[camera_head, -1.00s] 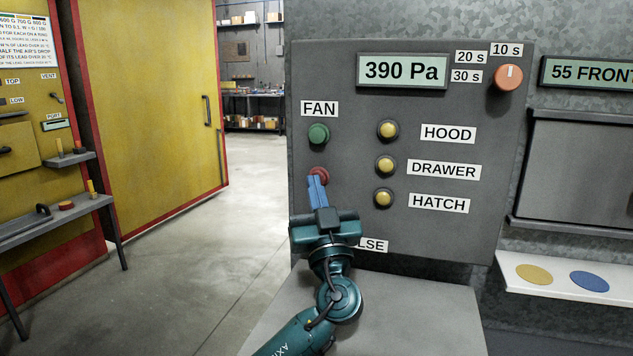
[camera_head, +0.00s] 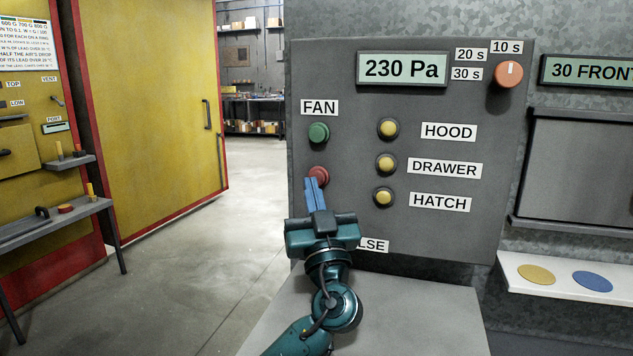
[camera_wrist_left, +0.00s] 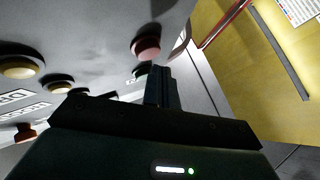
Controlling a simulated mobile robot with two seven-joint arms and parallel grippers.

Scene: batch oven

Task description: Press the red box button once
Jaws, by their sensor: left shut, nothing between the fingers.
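The red button (camera_head: 318,175) sits on the grey control panel (camera_head: 340,225), below the green button (camera_head: 318,133) and the FAN label. My left gripper (camera_head: 314,182) is shut and empty. Its blue fingertips overlap the lower edge of the red button in the head view. In the left wrist view the red button (camera_wrist_left: 146,48) shows just beyond the fingertips (camera_wrist_left: 160,70), with what looks like a small gap. I cannot tell for sure whether they touch. My right gripper is not in view.
Yellow HOOD (camera_head: 388,129), DRAWER (camera_head: 385,163) and HATCH (camera_head: 383,197) buttons are to the right. An orange dial (camera_head: 508,75) and a display reading 230 Pa (camera_head: 402,69) are above. A grey ledge (camera_head: 420,315) lies below the panel.

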